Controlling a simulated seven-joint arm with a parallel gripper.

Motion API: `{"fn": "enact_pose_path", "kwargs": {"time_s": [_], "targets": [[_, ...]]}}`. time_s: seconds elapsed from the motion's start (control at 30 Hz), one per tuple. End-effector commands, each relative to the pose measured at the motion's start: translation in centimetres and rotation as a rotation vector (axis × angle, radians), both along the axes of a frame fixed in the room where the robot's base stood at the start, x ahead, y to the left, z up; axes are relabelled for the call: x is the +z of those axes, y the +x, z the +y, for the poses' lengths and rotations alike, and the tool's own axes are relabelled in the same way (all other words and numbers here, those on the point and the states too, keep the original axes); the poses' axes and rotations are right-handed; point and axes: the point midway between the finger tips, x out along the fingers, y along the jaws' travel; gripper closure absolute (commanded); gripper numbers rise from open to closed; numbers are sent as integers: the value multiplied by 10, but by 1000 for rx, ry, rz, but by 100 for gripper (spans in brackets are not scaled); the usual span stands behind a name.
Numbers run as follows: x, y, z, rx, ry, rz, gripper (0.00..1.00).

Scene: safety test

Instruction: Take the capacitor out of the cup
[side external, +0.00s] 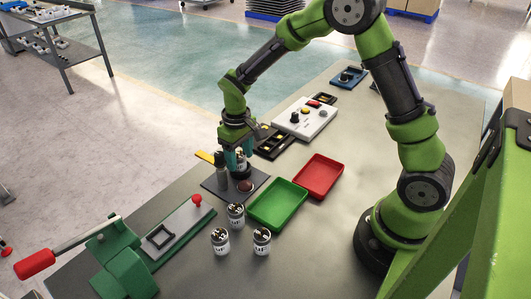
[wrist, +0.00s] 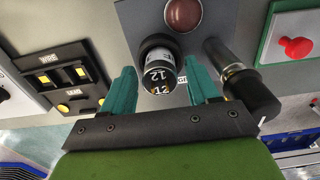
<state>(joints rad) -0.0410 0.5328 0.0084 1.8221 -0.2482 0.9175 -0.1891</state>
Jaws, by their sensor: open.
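In the side view, the capacitor (side external: 241,155) shows only partly between my fingers, and the cup (side external: 243,172) is just below. My gripper (wrist: 160,66) is open, pointing down, with one teal finger on each side of the capacitor. I cannot tell whether either finger touches it. In the side view my gripper (side external: 238,158) is over the plate (side external: 214,186).
A dark upright cylinder (wrist: 250,90) stands close beside one finger, and a red-brown dome (wrist: 183,14) sits by the cup. A green tray (side external: 250,208), a red tray (side external: 318,160) and loose capacitors (side external: 235,210) are nearby. A lever press (side external: 120,262) stands at the front left.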

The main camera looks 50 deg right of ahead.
Motion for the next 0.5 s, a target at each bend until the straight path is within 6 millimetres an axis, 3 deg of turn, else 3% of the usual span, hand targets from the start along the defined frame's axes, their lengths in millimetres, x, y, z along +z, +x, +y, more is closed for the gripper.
{"fn": "enact_pose_path", "kwargs": {"time_s": [0.13, 0.4, 0.5], "targets": [[0, 0, 0, 0, 0, 0, 44], [0, 0, 0, 0, 0, 0, 85], [1, 0, 0, 0, 0, -1, 94]]}}
